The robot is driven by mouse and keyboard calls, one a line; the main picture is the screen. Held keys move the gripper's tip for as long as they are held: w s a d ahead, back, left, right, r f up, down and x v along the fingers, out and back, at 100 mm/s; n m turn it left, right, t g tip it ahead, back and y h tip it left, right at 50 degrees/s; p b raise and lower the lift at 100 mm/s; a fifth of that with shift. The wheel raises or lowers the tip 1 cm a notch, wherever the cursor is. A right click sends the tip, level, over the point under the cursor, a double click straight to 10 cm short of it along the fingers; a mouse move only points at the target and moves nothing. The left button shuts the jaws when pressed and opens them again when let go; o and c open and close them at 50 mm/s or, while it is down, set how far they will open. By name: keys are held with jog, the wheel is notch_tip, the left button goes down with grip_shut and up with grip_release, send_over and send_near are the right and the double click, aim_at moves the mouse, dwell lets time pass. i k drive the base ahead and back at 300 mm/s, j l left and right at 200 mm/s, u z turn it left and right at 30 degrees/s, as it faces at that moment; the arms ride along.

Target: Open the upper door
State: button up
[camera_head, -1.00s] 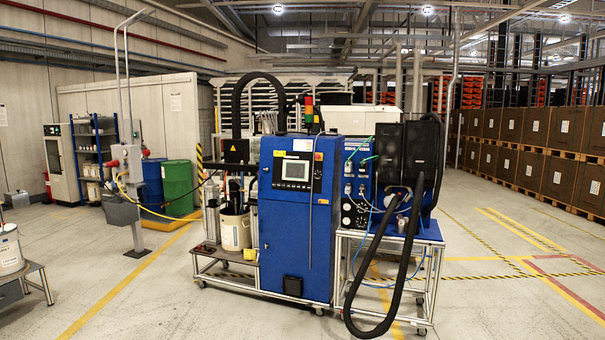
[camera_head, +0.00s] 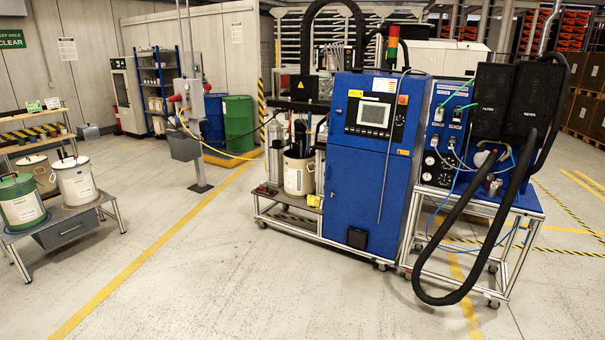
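The blue cabinet (camera_head: 352,197) stands right of centre on a wheeled frame. Its upper door (camera_head: 349,142) carries a screen panel (camera_head: 373,114) and looks shut. A lower blue door sits below a horizontal seam. A thin grey rod or cable hangs down the front of the cabinet from near its top right. My gripper is not in view, and nothing touches the door.
A black hose (camera_head: 468,291) loops to the floor at the right of the cabinet. A pail (camera_head: 298,172) stands on the frame at its left. A bench with pails (camera_head: 82,209) is at far left. The floor in front is clear.

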aim_at(367, 102)
jog(key=i+j+u, duration=0.1)
jog(key=i+u, duration=0.4)
jog(key=i, duration=1.75)
